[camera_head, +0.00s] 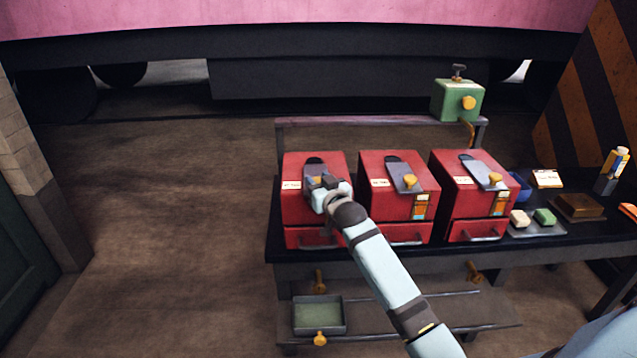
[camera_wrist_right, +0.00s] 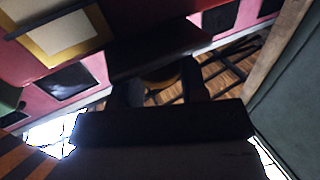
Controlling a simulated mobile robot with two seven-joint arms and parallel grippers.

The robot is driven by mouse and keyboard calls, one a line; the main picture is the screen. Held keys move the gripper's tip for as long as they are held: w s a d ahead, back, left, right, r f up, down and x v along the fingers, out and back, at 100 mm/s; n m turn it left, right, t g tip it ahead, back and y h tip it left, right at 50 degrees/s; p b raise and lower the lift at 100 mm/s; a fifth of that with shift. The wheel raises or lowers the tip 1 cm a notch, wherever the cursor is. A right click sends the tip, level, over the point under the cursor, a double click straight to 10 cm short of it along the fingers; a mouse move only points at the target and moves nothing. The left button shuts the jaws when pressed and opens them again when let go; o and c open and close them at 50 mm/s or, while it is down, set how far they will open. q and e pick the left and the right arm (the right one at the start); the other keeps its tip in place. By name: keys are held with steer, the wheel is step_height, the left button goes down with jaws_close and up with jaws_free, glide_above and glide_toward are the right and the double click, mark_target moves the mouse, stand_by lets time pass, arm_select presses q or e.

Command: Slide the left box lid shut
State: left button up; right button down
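The left red box (camera_head: 300,212) stands at the left end of the dark workbench. On its top, a dark opening (camera_head: 313,160) shows at the back, with a grey piece of its lid (camera_head: 315,170) just in front. My right gripper (camera_head: 322,182) is over the box top and hides the rest of the lid and any knob. In the right wrist view, two dark fingers (camera_wrist_right: 163,92) stand either side of a rounded amber piece (camera_wrist_right: 163,76), probably the lid knob. I cannot tell whether they press on it. My left gripper is not in view.
The middle red box (camera_head: 375,207) and right red box (camera_head: 449,195) stand close on the right, with grey lids and yellow knobs. A green box (camera_head: 446,101) sits on the rear shelf. A tray (camera_head: 304,316) lies below. Floor at the left is clear.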

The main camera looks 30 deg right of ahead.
mark_target(318, 175)
steer(key=shift+w+d+r+p, duration=0.15)
steer(key=shift+w+d, duration=0.25)
steer(key=shift+w, duration=0.2)
steer(key=shift+w+d+p, duration=0.15)
steer(key=shift+w+d, duration=0.2)
steer(key=shift+w, duration=0.25)
steer(key=shift+w+d, duration=0.15)
steer(key=shift+w, duration=0.15)
steer(key=c, duration=0.7)
jaws_free()
steer(key=shift+s, duration=0.1)
steer(key=s, duration=0.4)
steer(key=s+a+p, duration=0.1)
steer(key=s, duration=0.4)
steer(key=s+a, duration=0.1)
steer(key=s, duration=0.3)
steer(key=shift+s+a+p, duration=0.1)
steer(key=shift+s+p, duration=0.15)
steer(key=shift+p, duration=0.1)
